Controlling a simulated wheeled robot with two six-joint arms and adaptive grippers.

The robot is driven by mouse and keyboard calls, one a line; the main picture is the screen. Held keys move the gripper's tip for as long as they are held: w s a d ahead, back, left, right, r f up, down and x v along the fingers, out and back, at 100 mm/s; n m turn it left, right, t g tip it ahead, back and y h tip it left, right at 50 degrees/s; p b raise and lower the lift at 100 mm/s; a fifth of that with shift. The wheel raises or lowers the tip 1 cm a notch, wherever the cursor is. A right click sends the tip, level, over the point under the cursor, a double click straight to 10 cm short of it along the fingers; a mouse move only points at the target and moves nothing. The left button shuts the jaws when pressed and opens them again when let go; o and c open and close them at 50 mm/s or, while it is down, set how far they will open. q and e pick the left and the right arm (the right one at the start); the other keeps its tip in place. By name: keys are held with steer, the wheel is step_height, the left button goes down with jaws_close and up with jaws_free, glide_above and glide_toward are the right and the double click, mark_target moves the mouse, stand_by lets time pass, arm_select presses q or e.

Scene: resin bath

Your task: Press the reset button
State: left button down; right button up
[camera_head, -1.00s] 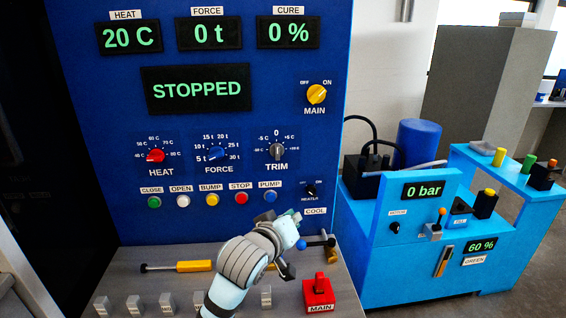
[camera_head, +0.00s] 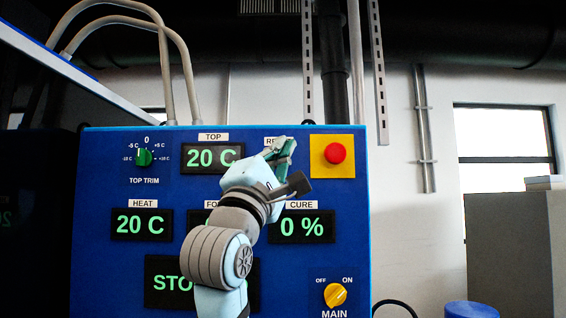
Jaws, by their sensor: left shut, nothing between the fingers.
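My left gripper (camera_head: 283,152) is shut and empty, up in front of the top part of the blue control panel (camera_head: 105,255). Its fingers cover most of a label (camera_head: 271,142) of which only the first letters, "RE", show. The reset button itself cannot be seen; the gripper hides the panel just below this label. I cannot tell whether the fingertips touch the panel. My right gripper is not in view.
A red mushroom button (camera_head: 335,153) on a yellow plate (camera_head: 345,170) sits just right of the gripper. Left are the TOP display (camera_head: 212,157) and the green TOP TRIM knob (camera_head: 144,157). Below are the CURE display (camera_head: 302,227) and the yellow MAIN switch (camera_head: 335,295).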

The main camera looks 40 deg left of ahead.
arm_select(q)
steer(key=shift+d, duration=0.15)
steer(key=w+a+p, duration=0.3)
steer(key=w+a, duration=0.2)
steer(key=w, duration=0.2)
steer(key=shift+a, duration=0.2)
steer(key=shift+w, duration=0.15)
stand_by(1.4)
steer(key=shift+w+a, duration=0.25)
